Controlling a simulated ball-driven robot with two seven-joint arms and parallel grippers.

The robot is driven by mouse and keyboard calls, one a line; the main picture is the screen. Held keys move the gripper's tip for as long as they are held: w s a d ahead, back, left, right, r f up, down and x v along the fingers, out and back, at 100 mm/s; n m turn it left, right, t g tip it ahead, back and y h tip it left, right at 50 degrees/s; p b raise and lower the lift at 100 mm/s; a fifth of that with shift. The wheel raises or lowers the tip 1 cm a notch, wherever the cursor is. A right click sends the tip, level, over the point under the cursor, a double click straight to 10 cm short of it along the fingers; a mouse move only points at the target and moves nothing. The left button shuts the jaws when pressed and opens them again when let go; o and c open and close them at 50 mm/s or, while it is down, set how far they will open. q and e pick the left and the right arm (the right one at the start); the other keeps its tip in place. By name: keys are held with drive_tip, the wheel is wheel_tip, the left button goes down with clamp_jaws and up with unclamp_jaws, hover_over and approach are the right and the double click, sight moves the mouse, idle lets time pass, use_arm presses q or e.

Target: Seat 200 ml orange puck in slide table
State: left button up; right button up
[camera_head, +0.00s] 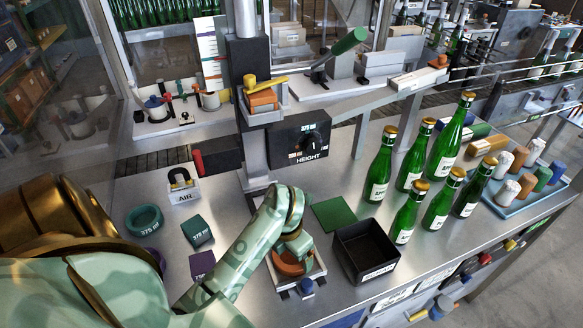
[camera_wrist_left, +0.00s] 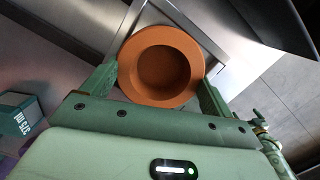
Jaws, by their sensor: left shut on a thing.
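The orange puck (camera_head: 288,266) is a round ring with a deep central recess. It shows fully between the green fingers in the left wrist view (camera_wrist_left: 190,85). My left gripper (camera_head: 294,252) is shut on it, one finger on either side. The puck is at the pale slide table (camera_head: 316,272), whose light plate shows beyond the puck in the wrist view (camera_wrist_left: 212,40). My wrist and hand hide part of the puck and plate in the head view. I cannot tell whether the puck rests on the plate or hovers just above it. My right gripper is not in view.
A black open bin (camera_head: 365,250) stands just right of the slide table, with several green bottles (camera_head: 407,215) beyond. A teal ring (camera_head: 144,220), a teal block (camera_head: 196,231) and a purple block (camera_head: 202,264) lie left.

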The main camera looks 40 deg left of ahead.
sight(288, 261)
use_arm(q)
drive_tip(key=shift+s+f, duration=0.1)
drive_tip(key=shift+f, duration=0.2)
drive_tip(key=o, duration=0.8)
drive_tip(key=shift+s, duration=0.1)
drive_tip(key=shift+o, duration=0.2)
drive_tip(key=shift+f, duration=0.15)
drive_tip(key=shift+s+d, duration=0.1)
drive_tip(key=shift+r, duration=0.4)
wheel_tip(288, 261, up, 12)
drive_tip(key=p, duration=0.4)
drive_tip(key=shift+s, duration=0.4)
drive_tip(key=shift+r, duration=0.1)
